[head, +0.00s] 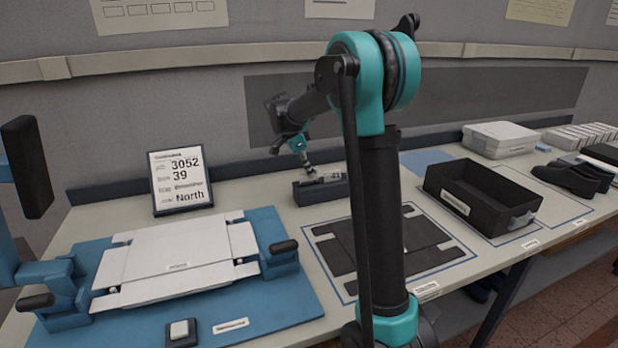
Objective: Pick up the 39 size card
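My gripper (309,171) points down at a small dark box (318,194) at the back of the bench, left of my arm's column. A framed order sign (180,181) at the back left reads 3052, 39 and North. No card that I can identify as 39 is visible. My arm hides part of the box's right side.
A white unfolded carton (172,268) lies on a blue fixture (270,312) at the left. A dark flat carton (428,248) lies behind my arm. At the right are a black tray (470,190), dark shoes (572,177) and a white box (500,137).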

